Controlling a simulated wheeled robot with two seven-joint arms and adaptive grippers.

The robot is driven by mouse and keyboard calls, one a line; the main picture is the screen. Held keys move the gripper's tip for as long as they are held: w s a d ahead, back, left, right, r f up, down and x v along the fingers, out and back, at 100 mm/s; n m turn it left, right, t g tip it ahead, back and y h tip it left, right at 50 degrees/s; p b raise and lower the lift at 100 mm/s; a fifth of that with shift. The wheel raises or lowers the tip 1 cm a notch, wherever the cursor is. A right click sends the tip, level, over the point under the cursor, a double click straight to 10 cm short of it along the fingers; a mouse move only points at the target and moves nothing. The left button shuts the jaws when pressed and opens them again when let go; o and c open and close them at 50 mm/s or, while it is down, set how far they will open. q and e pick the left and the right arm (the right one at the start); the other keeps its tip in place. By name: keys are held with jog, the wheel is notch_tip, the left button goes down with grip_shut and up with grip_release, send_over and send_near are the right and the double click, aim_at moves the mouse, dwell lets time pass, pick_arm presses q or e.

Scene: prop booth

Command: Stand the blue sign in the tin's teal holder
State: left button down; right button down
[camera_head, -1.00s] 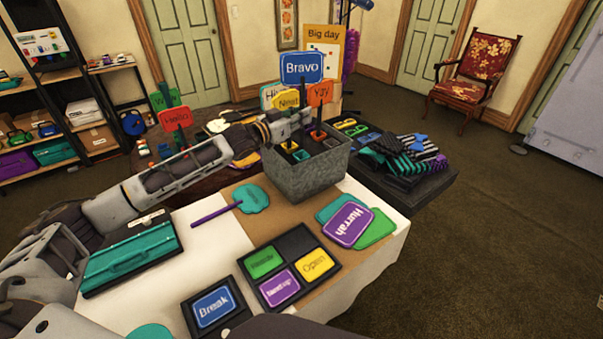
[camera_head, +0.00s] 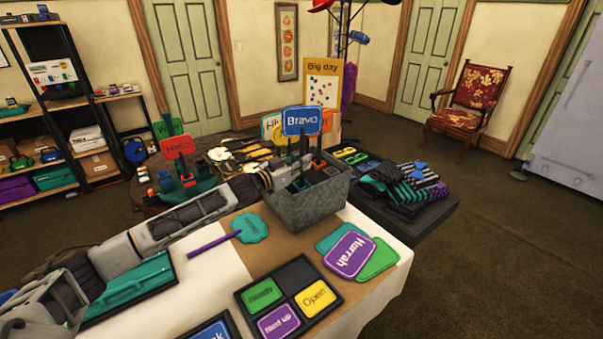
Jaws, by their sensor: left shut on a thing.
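The blue sign (camera_head: 304,120), reading "Bravo", is upright above the grey metal tin (camera_head: 308,211). My left gripper (camera_head: 297,172) reaches in from the left at the tin's rim and is shut on the sign's dark stick, below the board. The stick's lower end is hidden by the gripper and the tin wall, so I cannot tell whether it is inside a holder. An orange sign (camera_head: 327,121) stands in or behind the tin, partly covered by the blue sign. My right gripper is not in view.
A teal paddle sign (camera_head: 250,228) lies left of the tin. The "Hurrah" sign (camera_head: 349,255) lies in front, on other boards. A dark tray (camera_head: 246,299) holds several small signs. Striped cloths (camera_head: 405,183) lie to the right.

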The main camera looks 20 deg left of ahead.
pick_arm(q)
notch_tip(320, 180, down, 3)
jog(key=shift+f, duration=0.4)
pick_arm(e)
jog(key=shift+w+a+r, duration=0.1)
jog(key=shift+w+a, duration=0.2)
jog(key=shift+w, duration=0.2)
pick_arm(q)
jog(key=shift+f, duration=0.1)
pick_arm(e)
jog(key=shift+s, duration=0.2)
pick_arm(q)
jog(key=shift+f, duration=0.2)
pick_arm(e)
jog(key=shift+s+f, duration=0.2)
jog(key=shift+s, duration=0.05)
pick_arm(q)
jog(key=c, duration=1.5)
grip_release()
jog(key=shift+c, duration=0.2)
jog(key=shift+o, duration=0.3)
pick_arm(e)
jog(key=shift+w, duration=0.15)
